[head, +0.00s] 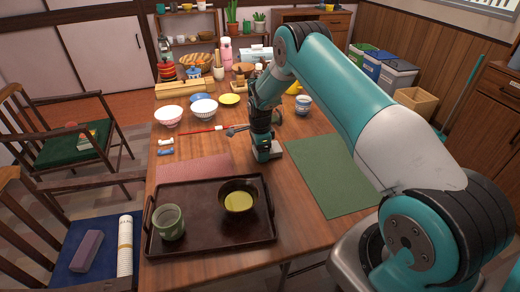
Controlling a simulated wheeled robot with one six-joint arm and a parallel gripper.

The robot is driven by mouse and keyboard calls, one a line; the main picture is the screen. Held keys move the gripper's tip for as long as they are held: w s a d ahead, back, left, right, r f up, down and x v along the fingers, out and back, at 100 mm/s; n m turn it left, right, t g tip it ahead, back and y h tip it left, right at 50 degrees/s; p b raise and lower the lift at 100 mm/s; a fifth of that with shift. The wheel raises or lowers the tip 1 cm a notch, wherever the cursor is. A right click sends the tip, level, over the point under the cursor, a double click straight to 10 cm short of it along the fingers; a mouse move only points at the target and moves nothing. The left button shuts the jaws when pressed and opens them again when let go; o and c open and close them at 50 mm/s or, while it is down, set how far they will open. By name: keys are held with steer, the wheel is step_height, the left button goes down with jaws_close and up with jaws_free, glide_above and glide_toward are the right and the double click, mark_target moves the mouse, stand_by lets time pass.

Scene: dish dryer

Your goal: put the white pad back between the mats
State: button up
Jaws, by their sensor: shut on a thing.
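My gripper (266,157) points down low over the table (285,208), between the red mat (195,170) on the left and the green mat (335,172) on the right. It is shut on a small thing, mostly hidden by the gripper. A pale grey-white edge shows at its lower right; I take this for the white pad (279,154), but it is too small to be sure. I cannot tell whether it touches the table. The red mat is partly covered by the tray.
A dark tray (205,247) with a green cup (169,222) and a dark bowl (239,197) stands in front. Bowls, including a white one (204,109), and a red-handled stick (200,130) lie behind left. A blue-white cup (303,105) stands behind right.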

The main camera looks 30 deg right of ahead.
steer(key=shift+f, duration=0.2)
steer(key=o, duration=1.1)
steer(key=shift+r, duration=0.1)
steer(key=shift+c, duration=0.2)
steer(key=shift+r, duration=0.4)
step_height(320, 180, up, 12)
steer(key=b, duration=0.1)
steer(key=s+a+r+n+y, duration=0.1)
steer(key=s+a+r+n, duration=0.7)
steer(key=a+r+n, duration=0.3)
steer(key=s+a+r+n+y+p, duration=0.1)
steer(key=s+a+r+n, duration=0.3)
steer(key=s, duration=0.5)
steer(key=s+a+r+n+y+p, duration=0.1)
steer(key=s+a+r+n, duration=0.3)
steer(key=s+n, duration=0.3)
steer(key=s+a+r+n+y+p, duration=0.1)
steer(key=s+a+r+n, duration=0.3)
steer(key=s, duration=0.8)
steer(key=shift+s+a+r+n, duration=0.25)
steer(key=shift+s+a+n, duration=0.15)
steer(key=shift+n, duration=0.8)
